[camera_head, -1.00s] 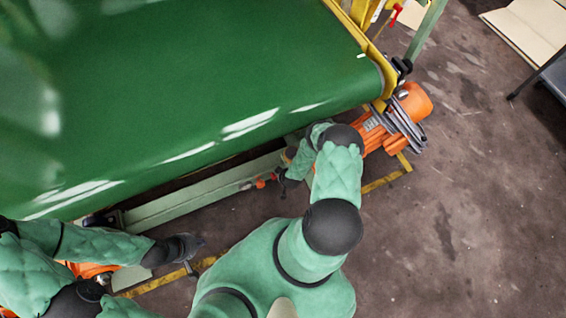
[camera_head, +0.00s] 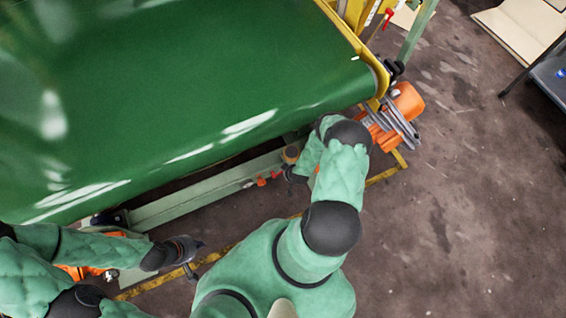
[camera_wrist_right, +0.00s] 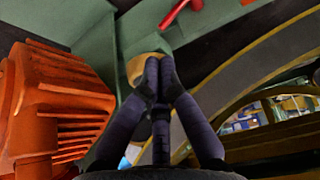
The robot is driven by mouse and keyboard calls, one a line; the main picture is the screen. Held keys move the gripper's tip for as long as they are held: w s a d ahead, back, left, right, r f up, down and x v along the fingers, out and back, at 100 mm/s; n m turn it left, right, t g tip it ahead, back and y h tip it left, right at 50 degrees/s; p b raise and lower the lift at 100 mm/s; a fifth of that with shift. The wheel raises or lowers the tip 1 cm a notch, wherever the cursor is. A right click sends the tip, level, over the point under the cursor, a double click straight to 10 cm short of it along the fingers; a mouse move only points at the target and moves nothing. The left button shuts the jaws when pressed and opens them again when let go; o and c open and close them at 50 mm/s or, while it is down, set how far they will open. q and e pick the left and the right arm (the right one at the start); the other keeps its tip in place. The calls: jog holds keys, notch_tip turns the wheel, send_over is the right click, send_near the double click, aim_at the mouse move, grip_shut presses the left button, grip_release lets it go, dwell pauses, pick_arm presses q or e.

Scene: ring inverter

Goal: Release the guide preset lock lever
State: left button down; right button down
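A red lever (camera_wrist_right: 180,12) shows at the top of the right wrist view, above and beyond my fingers. In the head view, small red-orange parts (camera_head: 262,182) sit on the pale green rail beside my right gripper (camera_head: 293,175). I cannot tell for sure which is the lock lever. In the wrist view my right gripper's (camera_wrist_right: 159,68) dark fingers come together at the tips. A tan round knob (camera_wrist_right: 135,68) lies behind them; it also shows in the head view (camera_head: 291,153). No grip on it is clear. My left gripper (camera_head: 187,255) is at lower left, its fingers unclear.
The green conveyor belt (camera_head: 200,90) fills the upper left. An orange finned motor (camera_wrist_right: 55,95) stands close left of my right fingers; it also shows in the head view (camera_head: 408,101). Another red handle (camera_head: 387,15) is on the yellow frame.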

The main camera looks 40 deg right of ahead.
jog(key=s+r, duration=0.1)
jog(key=s+d+r+p, duration=0.1)
jog(key=shift+d+r, duration=0.1)
jog(key=shift+r, duration=0.25)
jog(key=shift+s, duration=0.1)
dwell(0.3)
